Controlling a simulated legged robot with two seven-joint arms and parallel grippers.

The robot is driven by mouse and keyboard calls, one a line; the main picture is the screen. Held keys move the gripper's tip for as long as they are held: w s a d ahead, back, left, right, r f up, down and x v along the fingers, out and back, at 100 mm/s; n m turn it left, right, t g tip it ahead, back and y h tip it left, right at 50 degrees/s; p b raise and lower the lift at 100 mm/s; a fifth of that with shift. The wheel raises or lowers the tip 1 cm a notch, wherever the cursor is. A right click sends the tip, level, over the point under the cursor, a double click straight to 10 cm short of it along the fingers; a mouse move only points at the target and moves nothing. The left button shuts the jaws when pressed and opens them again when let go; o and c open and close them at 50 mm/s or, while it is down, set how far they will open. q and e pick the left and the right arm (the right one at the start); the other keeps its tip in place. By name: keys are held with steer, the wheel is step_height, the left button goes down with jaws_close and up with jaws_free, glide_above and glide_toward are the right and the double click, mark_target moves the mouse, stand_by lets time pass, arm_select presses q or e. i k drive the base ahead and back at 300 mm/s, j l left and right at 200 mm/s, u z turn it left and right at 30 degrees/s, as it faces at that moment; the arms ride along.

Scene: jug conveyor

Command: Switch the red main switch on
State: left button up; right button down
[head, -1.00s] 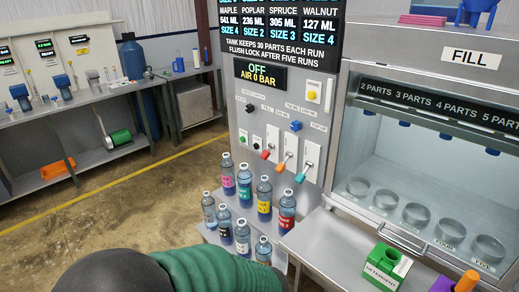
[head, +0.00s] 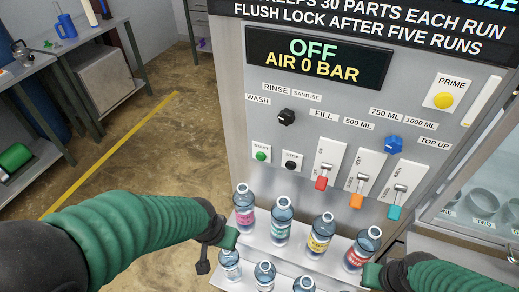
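A grey panel carries a row of three lever switches. The red-tipped lever switch (head: 321,183) is the leftmost, on a white plate, with its red tip hanging downward. An orange-tipped lever (head: 356,201) and a teal-tipped lever (head: 394,212) hang down to its right. The display (head: 318,58) above reads OFF, AIR 0 BAR. My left gripper (head: 217,254) is at the end of the green-sleeved arm, left of the bottles, below and left of the red lever, apart from it. My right gripper (head: 371,276) is at the bottom, below the levers, partly cut off. The finger gaps are unclear.
Several labelled bottles (head: 281,222) stand on a stepped shelf just below the levers. Green (head: 261,156) and black (head: 291,165) buttons, a black knob (head: 286,117), a blue knob (head: 393,144) and a yellow prime button (head: 443,100) surround them. Open floor lies left of the panel.

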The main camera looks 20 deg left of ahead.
mark_target(320, 185)
steer(key=i+j, duration=0.1)
steer(key=j, duration=0.3)
steer(key=i+j, duration=0.1)
steer(key=j, duration=0.25)
steer(key=i+j, duration=0.15)
steer(key=j, duration=0.25)
steer(key=i+j, duration=0.1)
steer(key=j, duration=0.3)
steer(key=i+j, duration=0.1)
steer(key=j, duration=0.25)
